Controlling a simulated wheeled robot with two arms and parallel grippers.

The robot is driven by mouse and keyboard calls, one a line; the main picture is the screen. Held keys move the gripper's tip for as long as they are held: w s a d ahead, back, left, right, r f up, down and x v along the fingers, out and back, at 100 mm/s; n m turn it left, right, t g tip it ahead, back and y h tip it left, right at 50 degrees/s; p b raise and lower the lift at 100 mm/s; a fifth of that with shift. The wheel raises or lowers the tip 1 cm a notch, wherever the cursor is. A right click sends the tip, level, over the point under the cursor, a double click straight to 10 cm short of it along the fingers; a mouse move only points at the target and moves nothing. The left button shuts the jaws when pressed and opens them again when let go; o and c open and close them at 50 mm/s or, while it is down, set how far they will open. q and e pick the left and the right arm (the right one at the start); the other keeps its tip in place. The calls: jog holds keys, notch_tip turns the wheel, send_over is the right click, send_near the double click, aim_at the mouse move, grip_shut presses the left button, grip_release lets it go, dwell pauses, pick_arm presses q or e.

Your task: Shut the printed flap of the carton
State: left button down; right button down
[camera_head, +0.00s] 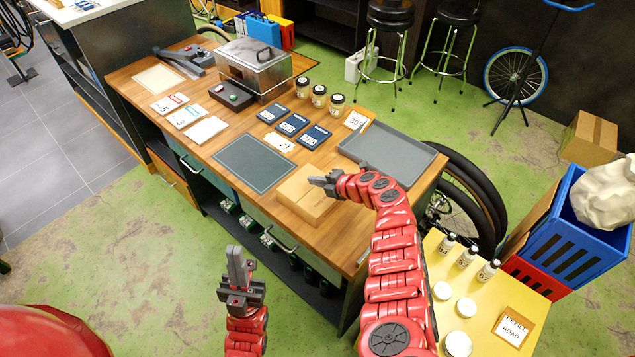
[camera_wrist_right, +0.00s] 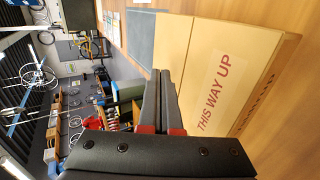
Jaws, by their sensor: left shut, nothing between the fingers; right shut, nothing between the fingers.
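The tan carton (camera_head: 298,201) sits at the front edge of the wooden bench. In the right wrist view its printed flap (camera_wrist_right: 207,62) carries a red-lettered "THIS WAY UP" label and appears to lie roughly flat across the top; I cannot tell whether it is fully down. My right gripper (camera_head: 318,182) is shut and empty, over the carton's right rear part in the head view. In the right wrist view its fingers (camera_wrist_right: 164,75) are together beside the flap; contact is unclear. My left gripper (camera_head: 238,255) is shut and empty, in front of the bench, away from the carton.
A dark mat (camera_head: 255,163) lies left of the carton and a grey tray (camera_head: 390,152) lies to its right. Dark blue packs (camera_head: 293,124), jars (camera_head: 319,95) and a metal waxing tank (camera_head: 254,66) stand farther back. A yellow table (camera_head: 480,300) with bottles stands at right.

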jog(key=shift+w+a+f+b, duration=0.2)
jog(key=shift+f+b, duration=0.15)
jog(key=shift+f, duration=0.25)
dwell(0.4)
